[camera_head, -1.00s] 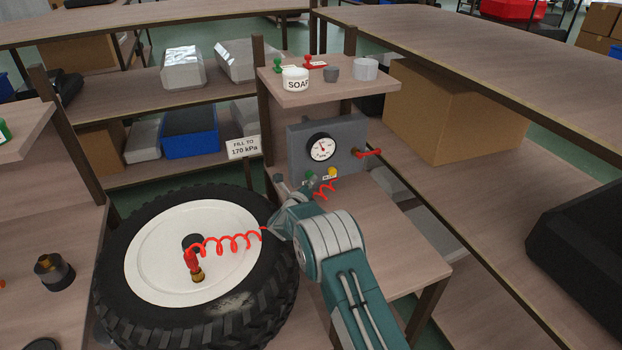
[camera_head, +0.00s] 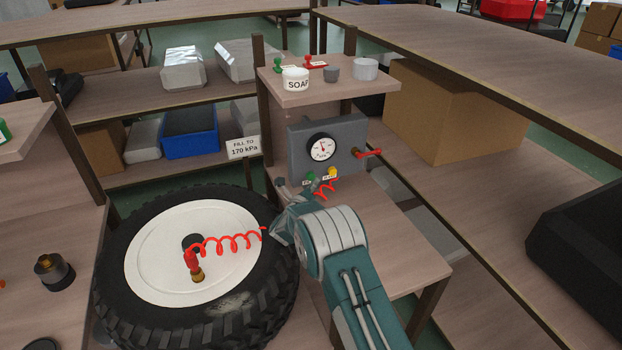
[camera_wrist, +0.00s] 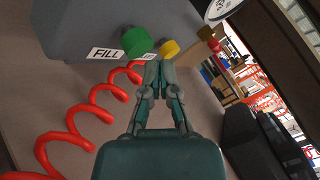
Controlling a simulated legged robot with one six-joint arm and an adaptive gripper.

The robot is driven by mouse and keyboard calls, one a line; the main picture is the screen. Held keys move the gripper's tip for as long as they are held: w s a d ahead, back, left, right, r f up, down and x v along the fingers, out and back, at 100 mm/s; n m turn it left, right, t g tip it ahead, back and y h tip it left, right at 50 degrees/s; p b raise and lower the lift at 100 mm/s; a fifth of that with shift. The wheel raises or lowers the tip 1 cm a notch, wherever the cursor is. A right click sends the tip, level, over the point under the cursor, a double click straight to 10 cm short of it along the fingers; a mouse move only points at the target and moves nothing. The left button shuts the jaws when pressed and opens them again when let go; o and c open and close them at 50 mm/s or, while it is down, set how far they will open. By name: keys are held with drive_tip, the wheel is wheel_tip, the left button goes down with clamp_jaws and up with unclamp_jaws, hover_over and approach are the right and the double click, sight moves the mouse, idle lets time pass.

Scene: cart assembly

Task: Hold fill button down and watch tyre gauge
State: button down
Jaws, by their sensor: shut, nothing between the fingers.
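The grey inflator panel (camera_head: 349,137) stands on the bench with a round white tyre gauge (camera_head: 321,148). The gauge needle points roughly upward, but the figures are too small to read. The green fill button (camera_head: 310,177) sits at the panel's lower edge, left of a yellow button (camera_head: 332,172). In the wrist view the green button (camera_wrist: 136,42) is beside the FILL label (camera_wrist: 105,53). My gripper (camera_wrist: 157,64) is shut and empty, its tips just below the green and yellow buttons. I cannot tell whether they touch. The tyre (camera_head: 255,290) lies flat at left.
A coiled red hose (camera_head: 228,243) runs from the tyre's valve towards my wrist. A sign (camera_head: 243,148) reads FILL TO 170 kPa. A red handle (camera_head: 368,153) sticks out of the panel's right side. A small shelf (camera_head: 290,97) with a soap pot stands above the panel.

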drive_tip(key=s, duration=0.1)
drive_tip(key=s+d, duration=0.1)
drive_tip(key=s, duration=0.1)
drive_tip(key=s+d, duration=0.1)
drive_tip(key=shift+s, duration=0.3)
idle(0.3)
idle(0.8)
wheel_tip(320, 180, up, 8)
drive_tip(key=n+y, duration=0.3)
drive_tip(key=n, duration=0.2)
drive_tip(key=s+d+r+n+g+y, duration=0.4)
drive_tip(key=s+r+n+y, duration=0.2)
drive_tip(key=s+r+n, duration=0.7)
drive_tip(key=s+d+n+g, duration=0.2)
drive_tip(key=s+d+n, duration=0.1)
drive_tip(key=s, duration=0.8)
drive_tip(key=s+d+n+g+h, duration=0.1)
drive_tip(key=s+d+n+g, duration=0.2)
drive_tip(key=s, duration=0.8)
drive_tip(key=s+d+n+g, duration=0.2)
drive_tip(key=s+n, duration=0.4)
drive_tip(key=s, duration=0.5)
drive_tip(key=shift+s+d+f+n+g+h, duration=0.2)
drive_tip(key=shift+d+f+n+g+h, duration=0.15)
drive_tip(key=shift+d, duration=0.55)
